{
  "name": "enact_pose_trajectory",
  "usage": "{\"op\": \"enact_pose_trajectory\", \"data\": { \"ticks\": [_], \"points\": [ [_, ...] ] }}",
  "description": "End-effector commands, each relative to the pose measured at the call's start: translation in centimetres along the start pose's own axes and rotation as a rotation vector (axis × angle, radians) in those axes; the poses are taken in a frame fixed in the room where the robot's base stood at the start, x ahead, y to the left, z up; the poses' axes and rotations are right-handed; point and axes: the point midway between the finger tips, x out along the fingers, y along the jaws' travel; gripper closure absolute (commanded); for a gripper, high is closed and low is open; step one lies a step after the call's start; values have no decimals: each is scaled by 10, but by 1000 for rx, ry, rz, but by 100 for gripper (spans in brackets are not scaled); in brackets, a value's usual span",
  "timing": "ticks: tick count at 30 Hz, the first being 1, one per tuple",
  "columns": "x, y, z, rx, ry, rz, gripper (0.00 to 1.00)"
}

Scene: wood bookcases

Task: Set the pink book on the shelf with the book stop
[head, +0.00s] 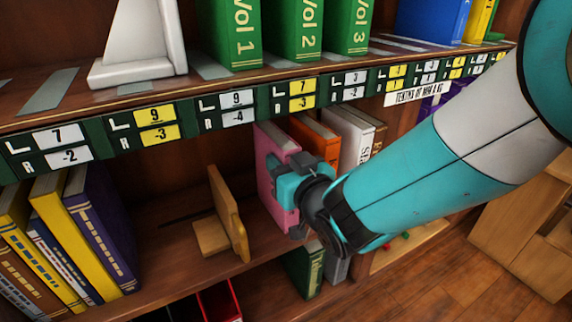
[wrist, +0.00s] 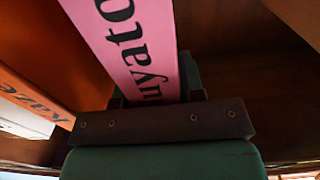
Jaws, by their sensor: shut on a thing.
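The pink book (head: 266,165) stands roughly upright in the middle shelf bay, just left of an orange book (head: 308,130). My gripper (head: 293,190) is shut on its spine side. In the wrist view the pink spine (wrist: 135,45) with dark lettering runs up from between the jaws (wrist: 160,95). A wooden book stop (head: 232,215) stands on the same shelf, to the left of the pink book with a gap between them. I cannot tell whether the pink book's lower edge touches the shelf board; its far side is hidden.
A white book (head: 355,135) stands right of the orange one. Yellow and purple books (head: 100,225) lean at the shelf's left. Green volumes (head: 295,30) and a white bookend (head: 137,45) are on the shelf above. A red box (head: 220,300) sits below. Shelf label strips (head: 155,122) run close above my gripper.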

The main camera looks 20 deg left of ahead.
Motion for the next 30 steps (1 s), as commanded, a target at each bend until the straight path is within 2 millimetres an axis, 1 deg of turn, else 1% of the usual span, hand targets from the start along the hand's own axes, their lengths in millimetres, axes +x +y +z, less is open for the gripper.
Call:
{"op": "enact_pose_trajectory", "data": {
  "ticks": [1, 3, 8, 9, 11, 12, 19, 22, 26, 28, 29, 30],
  "points": [
    [0, 0, -4, 0, 6, 0, 100],
    [0, 0, -4, 0, 6, 0, 100],
    [0, 0, 2, 0, 5, 0, 100],
    [0, 0, 2, 0, 0, 0, 55],
    [0, 0, 2, 0, 0, 0, 41],
    [0, 0, 2, 0, 0, 0, 39],
    [0, 0, 1, 0, 0, 0, 39],
    [0, 0, -4, 0, 0, 0, 39],
    [-19, -1, -1, 0, -3, 0, 39],
    [-35, -1, -2, -2, -3, -3, 39],
    [-42, -2, 3, -2, -2, -2, 39],
    [-51, -2, 4, -2, -2, -2, 39]
  ]
}}
